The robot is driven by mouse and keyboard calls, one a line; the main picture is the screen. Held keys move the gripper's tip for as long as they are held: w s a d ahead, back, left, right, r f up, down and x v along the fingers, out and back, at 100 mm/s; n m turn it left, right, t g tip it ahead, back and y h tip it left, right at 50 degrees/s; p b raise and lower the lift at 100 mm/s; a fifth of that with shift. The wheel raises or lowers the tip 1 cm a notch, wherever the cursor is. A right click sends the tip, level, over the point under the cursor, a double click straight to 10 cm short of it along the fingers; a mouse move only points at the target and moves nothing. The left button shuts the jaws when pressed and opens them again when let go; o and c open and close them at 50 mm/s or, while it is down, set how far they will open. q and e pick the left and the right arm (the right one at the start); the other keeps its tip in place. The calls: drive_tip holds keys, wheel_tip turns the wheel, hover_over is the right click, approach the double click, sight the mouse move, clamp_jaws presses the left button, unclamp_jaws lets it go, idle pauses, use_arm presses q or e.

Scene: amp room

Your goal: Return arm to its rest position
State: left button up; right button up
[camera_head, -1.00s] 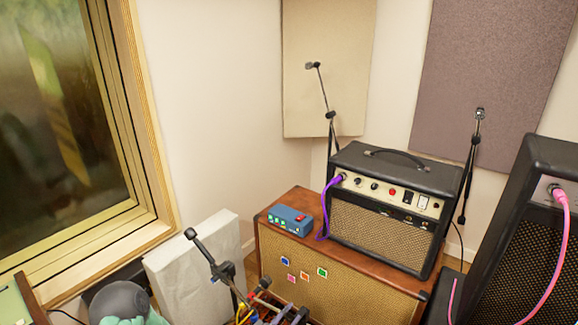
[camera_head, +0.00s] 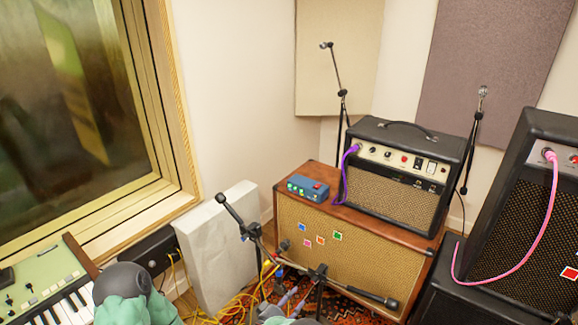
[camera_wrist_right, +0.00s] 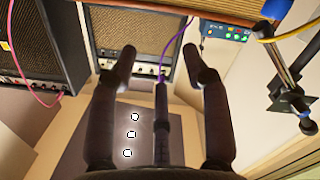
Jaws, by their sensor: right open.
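My right gripper (camera_wrist_right: 160,54) shows in the right wrist view with its two dark fingers spread wide. Nothing is pinched between the fingertips. A dark upright rod (camera_wrist_right: 160,125) shows in the gap between the fingers; I cannot tell how far off it is. In the head view a grey and teal part of my own arm stands at the bottom left. I cannot make out my left gripper.
A small amp (camera_head: 400,180) with a purple cable (camera_head: 340,190) and a blue pedal (camera_head: 307,188) stand on a brown cabinet (camera_head: 350,250). A mic stand (camera_head: 245,228) and yellow cables (camera_head: 240,305) are in front. A keyboard (camera_head: 60,300) is at left, a large amp (camera_head: 520,220) right.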

drive_tip(key=s+d+f+n+g+y+p, duration=0.1)
drive_tip(key=s+d+f+n+g+y, duration=0.1)
drive_tip(key=s+d+f+g, duration=0.6)
drive_tip(key=s+d+f+g+y+p, duration=0.1)
drive_tip(key=s+f+g+y, duration=0.15)
drive_tip(key=s, duration=0.35)
drive_tip(key=s+d+f+g+y+p, duration=0.1)
drive_tip(key=s+f+g, duration=0.25)
drive_tip(key=s, duration=0.25)
drive_tip(key=s+a+r+g+y+p, duration=0.1)
drive_tip(key=s+a+y, duration=0.1)
drive_tip(key=s, duration=0.2)
drive_tip(key=s+a+r+m+g+y, duration=0.1)
drive_tip(key=s+r+y, duration=0.1)
drive_tip(key=s+y, duration=0.15)
drive_tip(key=s+a+r+g+y+p, duration=0.1)
drive_tip(key=s+a+y, duration=0.1)
drive_tip(key=s, duration=0.3)
drive_tip(key=d+r+m+t+y+p, duration=0.1)
drive_tip(key=d+r+m+t+p, duration=0.1)
drive_tip(key=r, duration=0.5)
drive_tip(key=shift+s+d+r+m+t+y, duration=0.3)
drive_tip(key=shift+s+d+m+t+y, duration=0.1)
drive_tip(key=shift+d+m+t, duration=0.5)
